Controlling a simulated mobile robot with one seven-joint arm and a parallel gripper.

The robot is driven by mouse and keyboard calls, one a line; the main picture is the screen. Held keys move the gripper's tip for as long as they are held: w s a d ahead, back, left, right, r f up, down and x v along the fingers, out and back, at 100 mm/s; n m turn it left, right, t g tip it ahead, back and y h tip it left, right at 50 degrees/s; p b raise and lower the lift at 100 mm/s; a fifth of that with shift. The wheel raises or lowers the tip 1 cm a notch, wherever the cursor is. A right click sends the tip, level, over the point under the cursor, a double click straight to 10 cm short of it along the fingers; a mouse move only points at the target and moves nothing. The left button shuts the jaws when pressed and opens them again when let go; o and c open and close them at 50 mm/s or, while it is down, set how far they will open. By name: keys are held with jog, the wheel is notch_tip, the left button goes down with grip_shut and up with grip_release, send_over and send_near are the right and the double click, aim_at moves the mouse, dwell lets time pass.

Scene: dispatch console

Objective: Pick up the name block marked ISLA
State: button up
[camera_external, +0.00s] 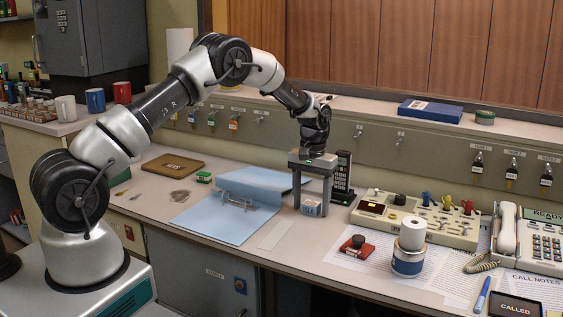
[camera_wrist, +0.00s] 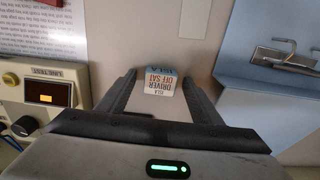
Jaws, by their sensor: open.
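The name block marked ISLA (camera_wrist: 159,80) stands on the desk, with a white label on its face and a blue part at its far edge. The label also reads DRIVER OFF SAT, upside down in the wrist view. In the external view the small block (camera_external: 311,208) sits right of the blue folder. My gripper (camera_external: 312,199) points down over it, open, with one finger on each side of the block. I cannot tell whether either finger touches it.
The open blue folder (camera_external: 226,206) with a metal clip lies just left. A black device (camera_external: 342,178) stands close behind right. The line test panel (camera_external: 416,219) is further right. A pale strip (camera_external: 272,235) lies in front on clear desk.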

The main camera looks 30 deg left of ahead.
jog(key=shift+c, duration=0.4)
jog(key=c, duration=1.1)
jog(key=shift+o, duration=0.2)
jog(key=shift+r, duration=0.15)
